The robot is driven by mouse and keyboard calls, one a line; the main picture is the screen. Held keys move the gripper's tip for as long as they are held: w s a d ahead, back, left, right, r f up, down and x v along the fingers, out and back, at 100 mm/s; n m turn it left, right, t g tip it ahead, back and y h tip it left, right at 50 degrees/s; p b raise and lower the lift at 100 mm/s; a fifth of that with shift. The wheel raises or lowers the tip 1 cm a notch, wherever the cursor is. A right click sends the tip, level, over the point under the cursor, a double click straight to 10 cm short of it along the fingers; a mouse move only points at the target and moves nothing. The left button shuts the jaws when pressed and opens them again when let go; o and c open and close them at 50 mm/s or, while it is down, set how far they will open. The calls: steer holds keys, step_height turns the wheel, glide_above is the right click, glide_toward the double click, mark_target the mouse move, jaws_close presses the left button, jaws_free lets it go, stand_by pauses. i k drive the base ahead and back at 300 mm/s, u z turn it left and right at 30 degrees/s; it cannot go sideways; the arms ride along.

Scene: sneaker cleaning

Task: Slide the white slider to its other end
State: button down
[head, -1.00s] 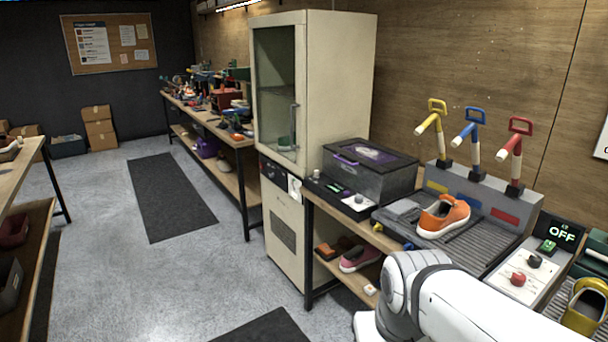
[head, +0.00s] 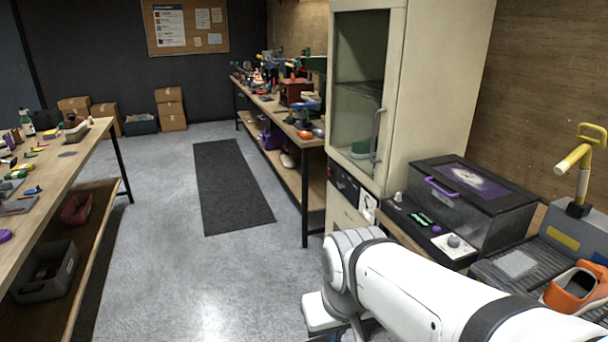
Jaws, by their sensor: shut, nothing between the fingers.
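A black control strip (head: 411,228) runs along the front of a dark lidded box (head: 470,205) on the right bench. A small whitish knob (head: 398,197) stands at the strip's far left end; it may be the white slider, but it is too small to tell. The strip also has small green lights (head: 420,218), a purple button (head: 436,230) and a white plate with a grey dial (head: 453,242). My white arm crosses the lower right in front of the bench. My gripper is not in view.
A cream cabinet (head: 440,80) with a glass door stands left of the box. An orange sneaker (head: 575,288) and a yellow-handled lever (head: 578,165) are at the right. A dark floor mat (head: 230,185) lies in the open aisle. A wooden table (head: 60,165) stands at the left.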

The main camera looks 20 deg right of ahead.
mark_target(398, 195)
steer(key=u, duration=0.1)
steer(key=i, duration=1.55)
steer(key=z, duration=0.6)
steer(key=k, duration=0.75)
steer(key=z, duration=0.15)
steer(key=i, duration=0.85)
steer(key=u, duration=0.1)
